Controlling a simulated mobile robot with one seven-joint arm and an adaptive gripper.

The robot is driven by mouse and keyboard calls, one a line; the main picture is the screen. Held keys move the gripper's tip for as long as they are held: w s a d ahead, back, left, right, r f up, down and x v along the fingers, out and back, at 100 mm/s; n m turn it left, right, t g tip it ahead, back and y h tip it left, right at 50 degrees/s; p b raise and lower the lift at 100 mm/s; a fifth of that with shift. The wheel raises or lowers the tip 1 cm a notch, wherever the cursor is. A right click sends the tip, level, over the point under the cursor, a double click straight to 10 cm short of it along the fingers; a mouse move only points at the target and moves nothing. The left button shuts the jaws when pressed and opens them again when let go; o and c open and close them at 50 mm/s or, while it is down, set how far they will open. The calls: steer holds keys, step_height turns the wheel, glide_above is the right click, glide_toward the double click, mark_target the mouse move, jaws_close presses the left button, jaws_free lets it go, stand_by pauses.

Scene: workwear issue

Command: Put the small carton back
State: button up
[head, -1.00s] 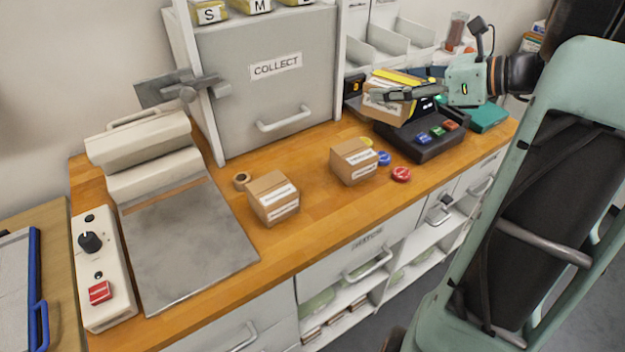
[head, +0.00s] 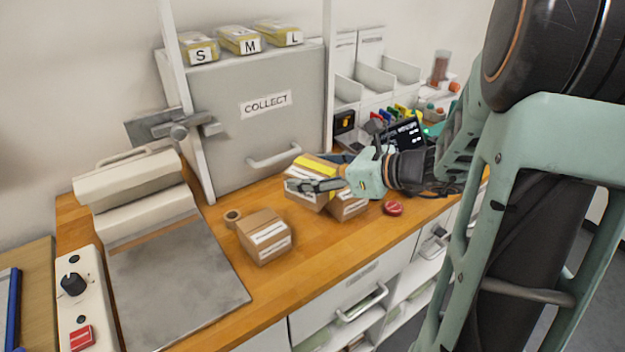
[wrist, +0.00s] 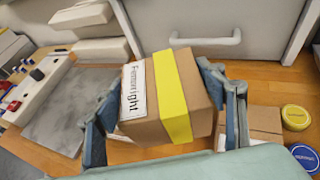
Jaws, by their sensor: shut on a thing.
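My gripper (head: 318,185) is shut on a brown carton (head: 308,199) with a yellow band and a white label. In the wrist view the held carton (wrist: 152,124) sits between the two fingers, its label to the left of the band. It is above the wooden counter (head: 330,238), in front of the COLLECT cabinet. A second brown carton (head: 349,208) stands just right of the held one, partly hidden by my gripper. A third brown carton (head: 264,239) stands on the counter to the left. Neither of these two shows a yellow band.
The grey COLLECT cabinet (head: 231,117) has a closed front with a handle. A tape roll (head: 232,216) lies by the left carton. A red disc (head: 393,208) lies to the right; yellow (wrist: 295,117) and blue (wrist: 305,158) discs show in the wrist view. A flat grey plate (head: 178,280) fills the left.

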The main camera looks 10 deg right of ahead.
step_height(320, 180, down, 2)
steer(key=shift+d, duration=0.1)
steer(key=shift+f+b, duration=0.6)
steer(key=o, duration=1.5)
steer(key=shift+c, duration=0.2)
steer(key=shift+r, duration=0.15)
steer(key=shift+r+p, duration=0.3)
steer(key=shift+p, duration=0.1)
steer(key=v, duration=1.2)
steer(key=shift+p, duration=0.45)
steer(key=shift+r, duration=0.1)
